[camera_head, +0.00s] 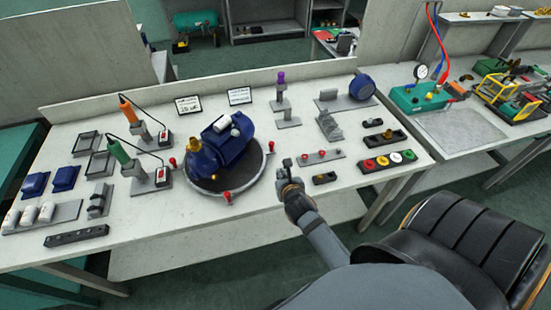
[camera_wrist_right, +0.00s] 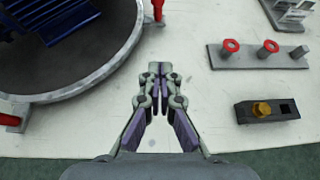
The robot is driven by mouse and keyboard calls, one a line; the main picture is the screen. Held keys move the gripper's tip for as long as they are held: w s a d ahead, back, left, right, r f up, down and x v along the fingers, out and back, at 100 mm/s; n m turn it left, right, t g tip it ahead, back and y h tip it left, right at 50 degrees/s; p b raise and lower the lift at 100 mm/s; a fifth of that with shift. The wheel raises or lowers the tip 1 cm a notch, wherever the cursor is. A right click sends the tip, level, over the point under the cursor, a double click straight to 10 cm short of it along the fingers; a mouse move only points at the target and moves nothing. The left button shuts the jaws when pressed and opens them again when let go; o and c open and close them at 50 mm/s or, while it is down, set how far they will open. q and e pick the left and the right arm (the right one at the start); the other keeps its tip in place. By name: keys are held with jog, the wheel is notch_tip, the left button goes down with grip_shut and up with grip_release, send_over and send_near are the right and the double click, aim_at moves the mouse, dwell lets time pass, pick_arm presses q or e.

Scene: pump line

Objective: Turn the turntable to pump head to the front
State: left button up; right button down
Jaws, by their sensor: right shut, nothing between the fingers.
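The round turntable (camera_head: 212,186) with a dark top and grey rim sits mid-bench in the head view, with red handles around its edge. The blue pump (camera_head: 228,140) stands on it, its brass-topped head end (camera_head: 197,155) pointing left and a little to the front. In the right wrist view the turntable rim (camera_wrist_right: 95,85) fills the upper left, with one red handle (camera_wrist_right: 158,10) at the top and another (camera_wrist_right: 12,120) at the left. My right gripper (camera_head: 287,164) is shut and empty over the bench, right of the turntable and apart from it. My left gripper is not in view.
A plate with red rings (camera_head: 320,156) and a dark block with a brass nut (camera_head: 324,178) lie right of my right gripper. Orange (camera_head: 128,108) and green (camera_head: 120,153) screwdrivers stand left of the turntable. A tray of coloured rings (camera_head: 388,161) sits at the right. Bare bench lies before the turntable.

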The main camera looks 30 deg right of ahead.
aim_at(276, 163)
jog(key=x, duration=0.6)
jog(key=shift+w+d, duration=0.1)
jog(key=shift+w+d+f, duration=0.1)
jog(key=shift+w+d, duration=0.15)
jog(key=shift+w, duration=0.45)
jog(key=shift+w+d+f, duration=0.1)
jog(key=shift+w+d, duration=0.1)
jog(key=shift+w, duration=0.5)
jog(key=shift+w+d, duration=0.25)
jog(key=shift+w, duration=0.45)
jog(key=shift+r+p, duration=0.1)
jog(key=shift+p, duration=0.2)
